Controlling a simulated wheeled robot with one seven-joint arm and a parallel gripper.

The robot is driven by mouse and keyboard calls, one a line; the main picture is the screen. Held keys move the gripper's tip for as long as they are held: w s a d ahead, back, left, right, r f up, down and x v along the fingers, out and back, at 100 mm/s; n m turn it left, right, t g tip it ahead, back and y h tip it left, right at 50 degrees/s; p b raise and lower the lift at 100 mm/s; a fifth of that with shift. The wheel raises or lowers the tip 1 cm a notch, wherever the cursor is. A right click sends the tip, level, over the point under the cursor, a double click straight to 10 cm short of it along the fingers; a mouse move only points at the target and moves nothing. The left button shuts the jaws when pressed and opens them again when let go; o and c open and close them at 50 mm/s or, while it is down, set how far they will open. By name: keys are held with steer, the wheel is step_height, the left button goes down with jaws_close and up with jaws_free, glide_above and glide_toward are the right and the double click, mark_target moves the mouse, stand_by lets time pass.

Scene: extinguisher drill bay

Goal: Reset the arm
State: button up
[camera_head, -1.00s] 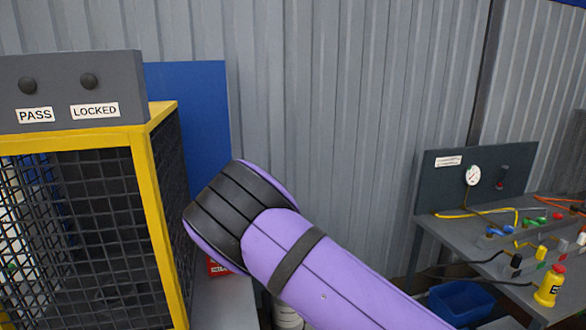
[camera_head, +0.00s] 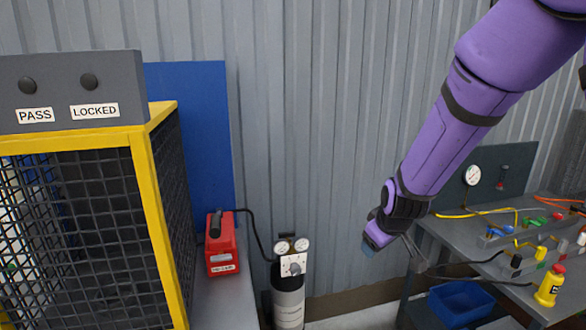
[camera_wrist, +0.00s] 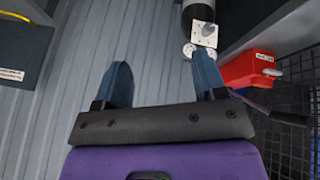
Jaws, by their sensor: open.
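My purple arm reaches down from the upper right in the head view. My gripper (camera_head: 370,246) points down and left in front of the corrugated wall, left of the right-hand bench. In the wrist view my gripper (camera_wrist: 165,80) shows two blue fingers spread wide apart with nothing between them, only the wall behind. The fingers are small and partly hidden in the head view.
A yellow-framed mesh cage (camera_head: 150,215) stands at left. A red box (camera_head: 221,243) sits beside it, near a gas cylinder (camera_head: 288,298) with gauges. A grey bench (camera_head: 470,258) with a yellow bottle (camera_head: 550,286) is at right; a blue bin (camera_head: 460,302) is below.

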steer(key=s+d+r+m+y, duration=0.2)
steer(key=s+d+r+m, duration=0.3)
steer(key=s+r, duration=0.95)
steer(key=s+d+r+m+h, duration=0.1)
steer(key=s+d+r, duration=0.1)
steer(key=s, duration=0.5)
steer(key=s+d+r+h, duration=0.1)
steer(key=s+d+r, duration=0.2)
steer(key=s, duration=0.4)
steer(key=shift+s+r+m, duration=0.2)
steer(key=shift+r+m, duration=0.2)
steer(key=shift+r, duration=0.2)
